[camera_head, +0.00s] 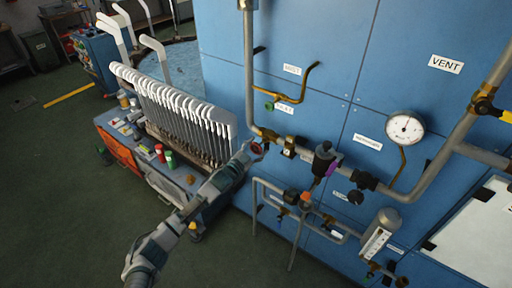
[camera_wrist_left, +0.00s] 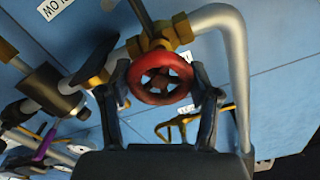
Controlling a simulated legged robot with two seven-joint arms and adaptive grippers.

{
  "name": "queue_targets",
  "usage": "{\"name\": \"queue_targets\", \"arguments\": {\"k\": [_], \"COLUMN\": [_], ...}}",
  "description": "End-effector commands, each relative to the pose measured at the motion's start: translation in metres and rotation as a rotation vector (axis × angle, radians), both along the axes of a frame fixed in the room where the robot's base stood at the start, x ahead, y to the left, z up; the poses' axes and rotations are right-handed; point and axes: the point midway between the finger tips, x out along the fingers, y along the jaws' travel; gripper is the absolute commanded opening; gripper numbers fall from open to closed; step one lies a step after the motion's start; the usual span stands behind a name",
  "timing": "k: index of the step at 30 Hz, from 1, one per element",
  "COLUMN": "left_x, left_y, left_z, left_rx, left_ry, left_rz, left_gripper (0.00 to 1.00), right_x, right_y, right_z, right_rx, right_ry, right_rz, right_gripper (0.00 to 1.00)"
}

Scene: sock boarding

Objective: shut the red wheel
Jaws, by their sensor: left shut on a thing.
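The red wheel (camera_wrist_left: 161,77) is a small round handwheel on a brass valve (camera_wrist_left: 160,36) in the pipework, clear in the left wrist view. In the head view the wheel (camera_head: 257,149) is small and partly covered by my left gripper (camera_head: 252,150). My left gripper (camera_wrist_left: 160,90) has one finger on each side of the wheel's rim and is shut on it. The wheel's face points towards the wrist camera. My right gripper is in neither view.
A blue panel (camera_head: 225,60) carries grey pipes, a round gauge (camera_head: 405,128) and a purple-marked valve (camera_head: 326,160). A rack of white boards (camera_head: 180,105) stands on a cart left of my arm. Green floor (camera_head: 60,200) is open at the lower left.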

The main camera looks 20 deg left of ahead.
Motion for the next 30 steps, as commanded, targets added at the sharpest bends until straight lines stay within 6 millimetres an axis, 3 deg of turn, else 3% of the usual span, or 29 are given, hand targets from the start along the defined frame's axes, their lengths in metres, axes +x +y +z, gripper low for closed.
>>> {"name": "queue_targets", "arguments": {"k": [15, 30], "left_x": [-0.001, -0.002], "left_y": [-0.001, -0.002], "left_z": [-0.008, -0.010], "left_rx": [0.464, 0.862], "left_ry": [-0.152, -0.298], "left_rz": [-0.001, -0.004], "left_gripper": [0.27, 0.27], "right_x": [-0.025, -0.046], "right_y": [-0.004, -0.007], "right_z": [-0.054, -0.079], "right_rx": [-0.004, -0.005], "right_ry": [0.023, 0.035], "right_rz": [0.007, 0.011], "right_gripper": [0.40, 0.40]}}
